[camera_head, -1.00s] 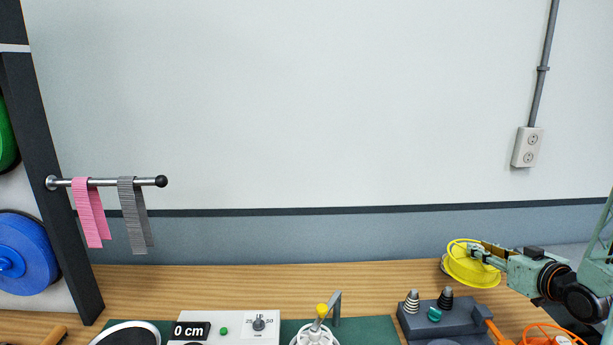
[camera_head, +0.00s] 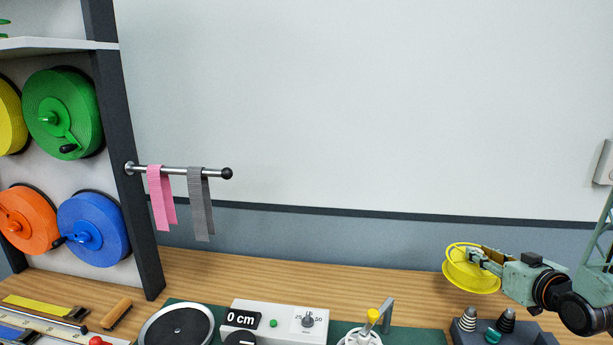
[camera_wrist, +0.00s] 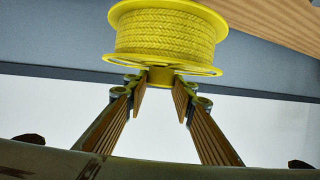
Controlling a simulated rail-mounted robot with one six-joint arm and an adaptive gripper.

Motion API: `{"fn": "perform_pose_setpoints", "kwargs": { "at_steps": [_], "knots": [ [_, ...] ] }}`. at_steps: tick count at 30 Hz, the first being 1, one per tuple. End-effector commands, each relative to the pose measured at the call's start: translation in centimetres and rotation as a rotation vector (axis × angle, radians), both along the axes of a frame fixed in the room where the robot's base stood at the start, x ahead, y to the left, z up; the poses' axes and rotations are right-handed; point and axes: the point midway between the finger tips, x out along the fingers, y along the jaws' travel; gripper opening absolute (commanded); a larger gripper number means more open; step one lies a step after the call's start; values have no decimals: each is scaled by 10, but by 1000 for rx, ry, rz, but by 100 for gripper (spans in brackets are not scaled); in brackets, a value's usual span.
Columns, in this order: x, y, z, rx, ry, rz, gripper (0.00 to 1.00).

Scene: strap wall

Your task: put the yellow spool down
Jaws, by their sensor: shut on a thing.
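The yellow spool (camera_head: 458,279) is at the right of the head view, in front of the back part of the wooden bench. My gripper (camera_head: 481,256) is shut on it. In the wrist view the spool (camera_wrist: 165,36) shows its wound yellow cord and rims, and the two fingers of my gripper (camera_wrist: 160,82) close on the small yellow hub below the lower rim. The spool appears to be held above the bench, but its exact height is hard to tell.
A rack at the left holds green (camera_head: 85,95), blue (camera_head: 105,215) and orange (camera_head: 38,205) reels and part of a yellow one. Pink (camera_head: 160,200) and grey (camera_head: 203,215) straps hang from a rail. Devices line the bench front. Bare bench (camera_head: 330,280) lies left of the spool.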

Motion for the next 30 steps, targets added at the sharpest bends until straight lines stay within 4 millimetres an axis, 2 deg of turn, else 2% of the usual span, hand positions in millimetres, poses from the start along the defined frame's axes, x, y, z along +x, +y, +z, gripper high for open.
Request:
{"fn": "perform_pose_setpoints", "kwargs": {
  "at_steps": [1, 12, 30],
  "knots": [
    [4, 10, 1, 0, -1, 9, 0],
    [29, 74, 1, -1, -1, 58, 0],
    [54, 181, 0, -5, 4, 136, 0]
  ]
}}
